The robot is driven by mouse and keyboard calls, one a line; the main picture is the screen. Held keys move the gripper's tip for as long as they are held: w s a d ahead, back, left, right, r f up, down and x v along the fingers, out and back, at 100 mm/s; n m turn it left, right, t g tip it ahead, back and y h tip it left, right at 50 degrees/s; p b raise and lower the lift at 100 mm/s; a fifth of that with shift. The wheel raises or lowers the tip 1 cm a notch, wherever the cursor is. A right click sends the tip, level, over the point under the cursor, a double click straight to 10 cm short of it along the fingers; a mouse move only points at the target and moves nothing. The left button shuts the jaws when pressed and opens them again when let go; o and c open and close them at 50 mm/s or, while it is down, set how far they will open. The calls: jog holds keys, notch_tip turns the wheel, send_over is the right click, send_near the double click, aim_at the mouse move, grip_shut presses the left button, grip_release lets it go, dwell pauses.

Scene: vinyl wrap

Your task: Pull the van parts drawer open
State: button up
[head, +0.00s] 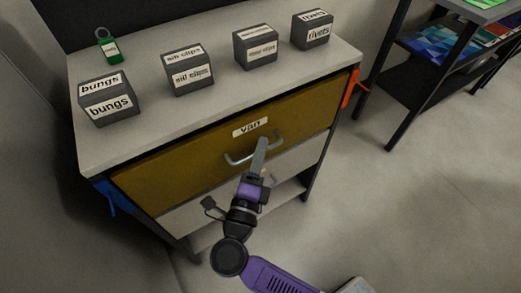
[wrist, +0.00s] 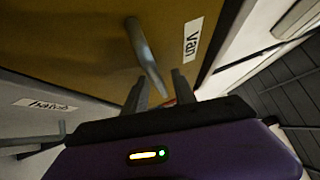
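The van drawer (head: 190,162) has a brown-yellow front with a white "van" label and looks shut, its front close under the cabinet top. Its grey bar handle (head: 232,161) is below the label. My gripper (head: 262,143) is at the right part of this handle. In the wrist view the handle (wrist: 144,50) runs down toward the space between my two fingers (wrist: 159,90). The fingers are apart, with a gap beside the bar, so the gripper looks open. I cannot tell whether a finger touches the bar.
A pale lower drawer (head: 190,212) with its own handle is beneath. An orange item (head: 350,88) hangs at the right side. Floor (head: 400,210) to the right is clear.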

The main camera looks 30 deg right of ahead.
jog(key=shift+d, duration=0.1)
grip_shut()
dwell(1.4)
